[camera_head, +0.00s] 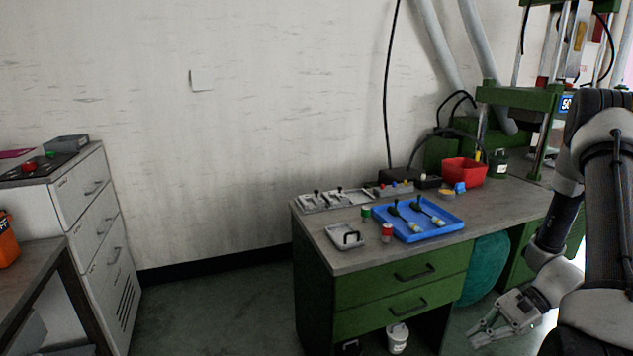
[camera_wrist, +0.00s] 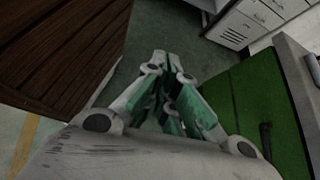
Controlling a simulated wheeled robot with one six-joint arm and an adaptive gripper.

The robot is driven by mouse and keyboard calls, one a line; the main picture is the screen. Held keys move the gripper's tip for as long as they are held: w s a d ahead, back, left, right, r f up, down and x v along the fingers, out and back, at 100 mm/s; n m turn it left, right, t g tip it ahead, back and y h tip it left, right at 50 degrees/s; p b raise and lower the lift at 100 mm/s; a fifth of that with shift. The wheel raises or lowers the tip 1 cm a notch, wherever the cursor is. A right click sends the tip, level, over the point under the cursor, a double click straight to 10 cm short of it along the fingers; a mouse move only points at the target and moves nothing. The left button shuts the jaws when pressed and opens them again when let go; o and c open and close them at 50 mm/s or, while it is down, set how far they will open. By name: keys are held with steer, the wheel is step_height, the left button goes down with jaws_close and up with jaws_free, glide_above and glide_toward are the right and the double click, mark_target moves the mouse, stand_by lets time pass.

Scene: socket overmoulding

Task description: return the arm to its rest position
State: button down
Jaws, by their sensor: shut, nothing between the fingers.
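My gripper (camera_head: 478,337) hangs low at the right of the head view, in front of the green workbench (camera_head: 400,290), with its fingers pointing left and down. In the wrist view my gripper (camera_wrist: 165,62) is shut, its fingertips together and nothing between them. My arm fills the right side of the head view, bent with the forearm reaching down. The gripper is apart from the bench and its drawers, over the floor.
The bench top holds a blue tray (camera_head: 447,229) with dark tools, a red bin (camera_head: 463,173) and a green press (camera_head: 520,97). A white drawer cabinet (camera_head: 88,210) stands left. Brown slatted wood (camera_wrist: 65,50) is near the gripper. Floor (camera_head: 215,310) between is clear.

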steer(key=s+r+n+t+h, duration=0.2)
steer(key=s+r+n+h, duration=0.1)
steer(key=r, duration=0.8)
steer(key=s+r+n+t+h, duration=0.2)
steer(key=s+r+n+h, duration=0.2)
steer(key=r, duration=0.7)
steer(key=s+a+r+n+t+h, duration=0.1)
steer(key=s+r+n+t+h, duration=0.1)
steer(key=s+r+n+h, duration=0.2)
steer(key=shift+r+n, duration=1.7)
steer(key=shift+r, duration=2.15)
